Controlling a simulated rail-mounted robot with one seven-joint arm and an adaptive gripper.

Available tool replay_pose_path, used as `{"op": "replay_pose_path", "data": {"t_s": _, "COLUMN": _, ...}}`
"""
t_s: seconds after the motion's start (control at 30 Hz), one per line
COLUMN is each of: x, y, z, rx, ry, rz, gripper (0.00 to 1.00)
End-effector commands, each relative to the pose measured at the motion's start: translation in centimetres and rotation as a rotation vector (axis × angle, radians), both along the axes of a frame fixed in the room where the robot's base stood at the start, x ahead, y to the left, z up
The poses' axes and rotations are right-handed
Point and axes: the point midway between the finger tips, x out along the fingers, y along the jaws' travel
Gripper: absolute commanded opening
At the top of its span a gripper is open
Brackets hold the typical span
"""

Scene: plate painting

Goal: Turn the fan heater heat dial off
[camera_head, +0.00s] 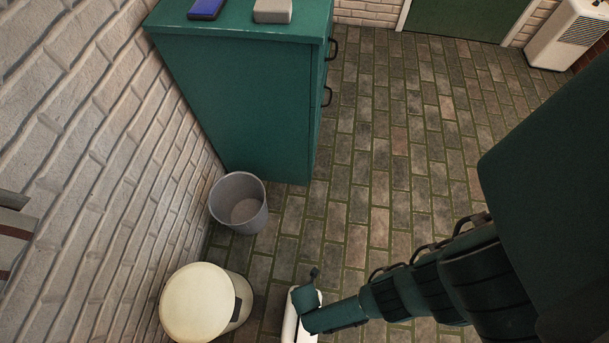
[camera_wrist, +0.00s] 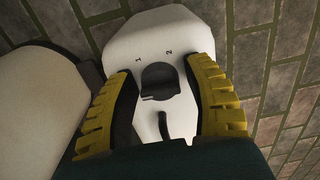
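The white fan heater (camera_wrist: 150,27) fills the middle of the wrist view, its top facing the camera. Its dark round heat dial (camera_wrist: 160,80) has marks "1" and "2" beyond it and a small pale mark at its lower left edge. A dark curved mark shows below the dial. My gripper (camera_wrist: 161,68) is open, its yellow-and-black fingers on either side of the dial with gaps to it. In the head view the heater (camera_head: 289,322) shows as a white strip at the bottom, mostly hidden by my arm; the dial is hidden there.
A cream lidded bin (camera_head: 194,303) stands close left of the heater. A grey waste basket (camera_head: 239,204) and a green cabinet (camera_head: 240,100) stand along the brick wall (camera_head: 90,150).

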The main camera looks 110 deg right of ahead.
Motion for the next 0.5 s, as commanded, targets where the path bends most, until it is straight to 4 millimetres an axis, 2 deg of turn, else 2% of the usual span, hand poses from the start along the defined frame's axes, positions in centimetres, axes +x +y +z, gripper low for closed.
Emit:
{"op": "replay_pose_path", "data": {"t_s": 0.07, "x": 0.0, "y": 0.0, "z": 0.0, "rx": 0.0, "ry": -0.001, "rz": 0.0, "gripper": 0.64}}
{"op": "replay_pose_path", "data": {"t_s": 0.37, "x": 0.2, "y": 0.0, "z": 0.2, "rx": 0.0, "ry": -0.002, "rz": -0.001, "gripper": 0.64}}
{"op": "replay_pose_path", "data": {"t_s": 0.5, "x": 0.2, "y": 0.0, "z": 1.2, "rx": 0.0, "ry": -0.004, "rz": -0.001, "gripper": 0.64}}
